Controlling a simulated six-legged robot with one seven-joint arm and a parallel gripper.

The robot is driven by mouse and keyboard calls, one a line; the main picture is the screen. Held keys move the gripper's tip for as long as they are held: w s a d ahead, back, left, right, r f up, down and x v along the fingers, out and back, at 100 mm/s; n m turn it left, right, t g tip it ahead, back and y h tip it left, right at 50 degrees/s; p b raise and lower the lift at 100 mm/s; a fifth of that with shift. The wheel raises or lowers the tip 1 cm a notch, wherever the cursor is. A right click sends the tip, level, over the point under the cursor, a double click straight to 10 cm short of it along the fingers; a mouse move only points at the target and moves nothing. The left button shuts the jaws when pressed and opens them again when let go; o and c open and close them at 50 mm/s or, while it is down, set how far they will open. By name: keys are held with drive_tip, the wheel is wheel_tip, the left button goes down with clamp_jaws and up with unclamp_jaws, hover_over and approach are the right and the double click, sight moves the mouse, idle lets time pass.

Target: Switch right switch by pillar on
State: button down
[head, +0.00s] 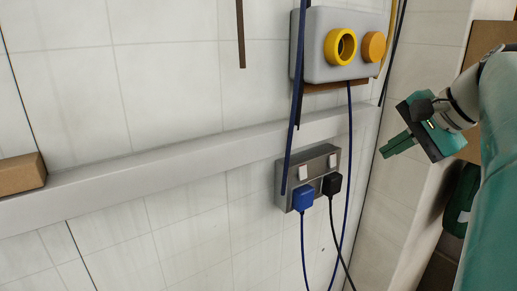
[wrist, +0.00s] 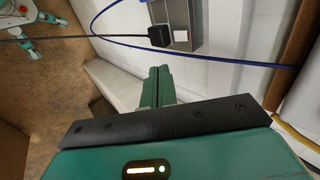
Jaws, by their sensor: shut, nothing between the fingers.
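A grey double socket (head: 282,187) is on the tiled wall below a ledge. It has two white switches along its top. The right switch (head: 332,160) is above a black plug (head: 331,185), and the left switch (head: 303,173) is above a blue plug (head: 303,198). My green gripper (head: 388,150) is to the right of the socket, apart from it, with its fingers shut and empty. In the wrist view my fingers (wrist: 159,72) point toward the black plug (wrist: 159,37) and the right switch (wrist: 181,36), a gap away. The switch's on or off position cannot be told.
A grey box with yellow round fittings (head: 320,72) is above the socket. Blue and black cables hang in front of the wall. A ledge (head: 150,165) runs along the wall with a brown block (head: 20,173) at left. A pillar edge stands at right.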

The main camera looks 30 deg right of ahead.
sight(334, 162)
drive_tip(key=x, duration=0.4)
drive_tip(key=w+x, duration=0.1)
drive_tip(key=x, duration=0.3)
drive_tip(key=r+x, duration=0.1)
drive_tip(key=x, duration=0.3)
drive_tip(key=shift+w+a+r, duration=0.1)
drive_tip(key=shift+w+r, duration=0.05)
drive_tip(key=shift+w, duration=0.35)
drive_tip(key=shift+w+t, duration=0.2)
drive_tip(key=shift+t, duration=0.2)
drive_tip(key=shift+a, duration=0.1)
drive_tip(key=shift+r, duration=0.7)
